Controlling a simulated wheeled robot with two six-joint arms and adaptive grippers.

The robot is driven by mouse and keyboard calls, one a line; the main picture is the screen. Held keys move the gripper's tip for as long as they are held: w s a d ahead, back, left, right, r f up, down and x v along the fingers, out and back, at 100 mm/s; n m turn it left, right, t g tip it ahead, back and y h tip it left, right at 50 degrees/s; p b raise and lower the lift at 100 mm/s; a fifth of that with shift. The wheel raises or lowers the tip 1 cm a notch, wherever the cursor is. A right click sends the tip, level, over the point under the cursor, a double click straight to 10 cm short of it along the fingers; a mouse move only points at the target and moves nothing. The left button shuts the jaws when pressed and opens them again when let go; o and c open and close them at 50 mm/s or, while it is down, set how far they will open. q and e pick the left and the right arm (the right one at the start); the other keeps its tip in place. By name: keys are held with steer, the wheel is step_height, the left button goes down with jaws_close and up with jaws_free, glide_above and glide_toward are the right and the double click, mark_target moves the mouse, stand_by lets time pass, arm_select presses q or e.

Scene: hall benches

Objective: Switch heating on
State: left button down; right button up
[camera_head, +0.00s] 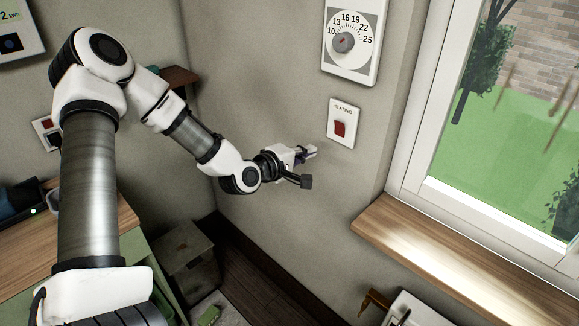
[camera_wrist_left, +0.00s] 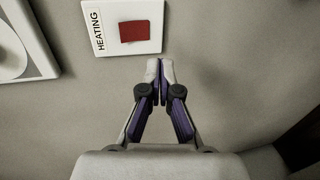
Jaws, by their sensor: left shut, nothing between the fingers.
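The heating switch is a white plate (camera_head: 341,123) on the wall, labelled HEATING, with a red rocker (camera_head: 340,129) in its middle. In the left wrist view the red rocker (camera_wrist_left: 133,31) lies ahead of and slightly left of the fingertips. I cannot tell which way the rocker is tipped. My left gripper (camera_head: 312,152) is shut and empty, a little left of and below the switch. In the left wrist view its fingertips (camera_wrist_left: 160,70) meet just below the plate's edge and do not cover the rocker. My right gripper is not in view.
A thermostat dial (camera_head: 345,42) is on the wall above the switch. A window with a wooden sill (camera_head: 460,262) is on the right. A small white basin or box (camera_head: 410,310) with a brass fitting (camera_head: 374,302) is below. A wooden desk (camera_head: 125,217) is at left.

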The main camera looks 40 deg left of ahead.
arm_select(q)
steer(key=s, duration=0.2)
steer(key=s+f+p, duration=0.1)
steer(key=shift+s+a, duration=0.2)
steer(key=shift+s, duration=0.2)
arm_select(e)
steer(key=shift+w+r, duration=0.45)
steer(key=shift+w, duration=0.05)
arm_select(q)
steer(key=shift+s, duration=0.15)
